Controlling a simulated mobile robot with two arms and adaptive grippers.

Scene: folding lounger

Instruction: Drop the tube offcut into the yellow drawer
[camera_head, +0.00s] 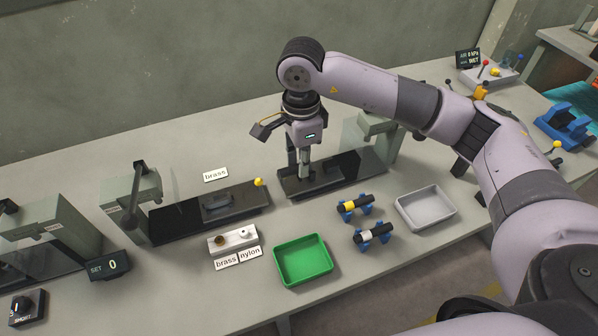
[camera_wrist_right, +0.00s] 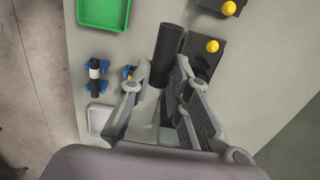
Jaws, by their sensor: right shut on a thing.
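My right gripper (camera_head: 303,176) points down over the dark slide plate of the middle device in the head view. In the wrist view, its fingers (camera_wrist_right: 160,88) are shut on a dark tube (camera_wrist_right: 168,50), which I take to be the tube offcut. The tube sticks out beyond the fingertips. In the head view it is hard to tell from the black plate, and I cannot tell whether it touches the plate. No yellow drawer shows in either view. My left gripper is not in view.
A green tray (camera_head: 303,261) and a grey tray (camera_head: 426,208) stand near the front edge. Two dark tubes, one yellow-banded (camera_head: 355,206) and one white-banded (camera_head: 373,234), rest on blue stands between them. A white block (camera_head: 232,240) has brass and nylon labels. A yellow knob (camera_head: 258,182) rises left of the gripper.

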